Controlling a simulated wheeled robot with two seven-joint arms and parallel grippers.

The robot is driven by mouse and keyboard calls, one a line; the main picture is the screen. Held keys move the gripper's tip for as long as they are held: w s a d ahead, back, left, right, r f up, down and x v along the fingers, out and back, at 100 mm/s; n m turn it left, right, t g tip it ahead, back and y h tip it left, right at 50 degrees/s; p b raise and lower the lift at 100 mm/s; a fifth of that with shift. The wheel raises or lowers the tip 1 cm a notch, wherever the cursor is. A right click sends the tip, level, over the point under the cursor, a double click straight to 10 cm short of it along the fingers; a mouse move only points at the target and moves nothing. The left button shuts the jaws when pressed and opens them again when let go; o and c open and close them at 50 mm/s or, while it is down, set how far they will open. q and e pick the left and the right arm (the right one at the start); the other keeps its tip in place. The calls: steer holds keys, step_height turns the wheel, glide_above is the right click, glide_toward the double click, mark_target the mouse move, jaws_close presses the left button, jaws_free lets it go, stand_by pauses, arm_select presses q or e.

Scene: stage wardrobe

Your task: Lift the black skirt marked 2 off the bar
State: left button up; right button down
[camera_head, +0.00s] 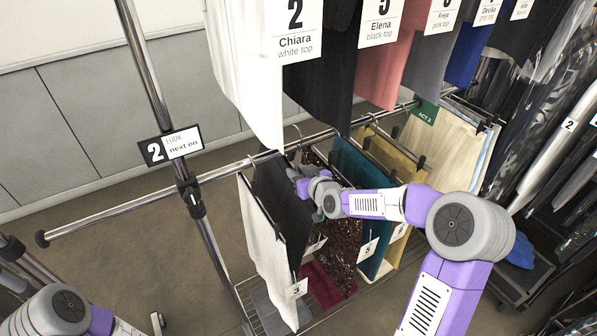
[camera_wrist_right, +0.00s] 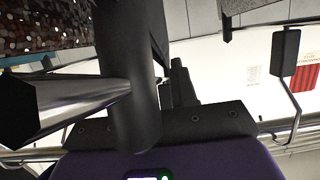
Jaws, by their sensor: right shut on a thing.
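The black skirt (camera_head: 278,185) hangs from the lower bar (camera_head: 222,166), just behind a whitish skirt marked 3 (camera_head: 262,235). Its lower part is hidden, and I cannot read a number 2 on it. My right gripper (camera_head: 303,182) reaches in from the right to the top of the black skirt, below the bar, and is shut on it. The grip itself is mostly hidden. In the right wrist view, dark close parts and a metal rod (camera_wrist_right: 85,95) fill the middle. My left gripper is out of view; only part of that arm shows at the lower left.
A dark red sequined skirt (camera_head: 330,240), a teal skirt marked 5 (camera_head: 372,240) and a mustard one (camera_head: 405,165) hang close to the right. Tops hang above, including a white one (camera_head: 240,75). An upright post (camera_head: 150,75) carries a "2 look next on" sign (camera_head: 170,145).

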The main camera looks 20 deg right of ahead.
steer(key=shift+w+a+r+t, duration=0.1)
steer(key=shift+w+r+t, duration=0.15)
steer(key=shift+r, duration=0.7)
steer(key=shift+w+r+t, duration=0.2)
steer(key=shift+r+t, duration=0.05)
steer(key=shift+r, duration=0.7)
steer(key=shift+s, duration=0.15)
steer(key=shift+f+v, duration=0.15)
steer(key=shift+v, duration=0.65)
steer(key=shift+f+v, duration=0.1)
steer(key=shift+v, duration=0.7)
steer(key=shift+s+f, duration=0.2)
steer(key=shift+s, duration=0.2)
steer(key=shift+v, duration=1.15)
steer(key=shift+s+f, duration=0.5)
steer(key=shift+s, duration=0.3)
steer(key=shift+d, duration=0.2)
